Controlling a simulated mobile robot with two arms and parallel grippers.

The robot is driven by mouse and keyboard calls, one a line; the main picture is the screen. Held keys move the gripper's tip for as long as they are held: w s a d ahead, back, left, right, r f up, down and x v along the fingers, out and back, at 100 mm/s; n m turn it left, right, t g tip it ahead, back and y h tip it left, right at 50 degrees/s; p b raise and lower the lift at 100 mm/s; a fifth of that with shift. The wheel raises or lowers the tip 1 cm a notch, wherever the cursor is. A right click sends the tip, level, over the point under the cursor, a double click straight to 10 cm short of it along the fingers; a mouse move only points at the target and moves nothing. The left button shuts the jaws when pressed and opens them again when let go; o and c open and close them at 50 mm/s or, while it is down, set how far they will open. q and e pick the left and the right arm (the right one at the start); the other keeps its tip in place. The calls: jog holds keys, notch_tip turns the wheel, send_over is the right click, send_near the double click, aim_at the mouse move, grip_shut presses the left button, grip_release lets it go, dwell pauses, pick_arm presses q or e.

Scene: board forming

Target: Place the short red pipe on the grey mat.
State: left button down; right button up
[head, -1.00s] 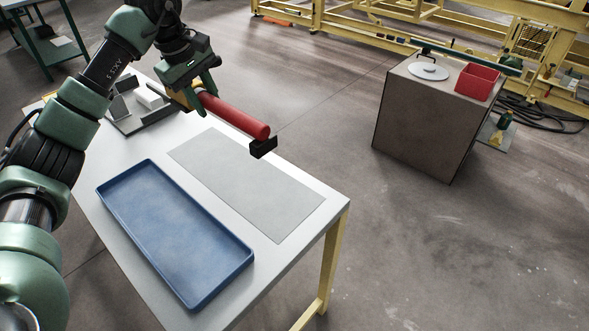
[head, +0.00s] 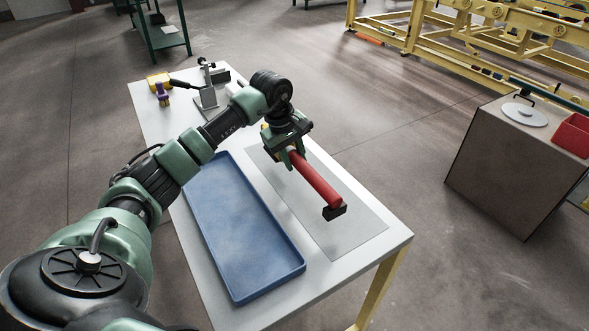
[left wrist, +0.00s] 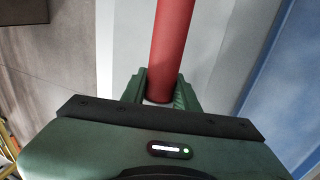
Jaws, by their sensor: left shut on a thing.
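The red pipe (head: 319,182) is in my left gripper (head: 291,158), which is shut on it near one end. The pipe points away from the gripper towards the front right, and a black piece (head: 336,212) is at its far end. In the head view the pipe lies over the grey mat (head: 352,237); whether it touches the mat I cannot tell. In the left wrist view the red pipe (left wrist: 170,45) runs up from between the green fingers (left wrist: 160,88). My right gripper is not in view.
A blue tray (head: 299,264) lies left of the mat on the white table (head: 152,115). A grey stand (head: 205,98), a yellow item (head: 158,82) and a purple item (head: 162,97) are at the table's far end. A brown box (head: 500,160) with a red bin (head: 574,135) stands right.

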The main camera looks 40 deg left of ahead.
pick_arm(q)
notch_tip(320, 180, down, 4)
jog(key=shift+r, duration=0.1)
jog(key=shift+f, duration=0.25)
jog(key=c, duration=1.1)
grip_release()
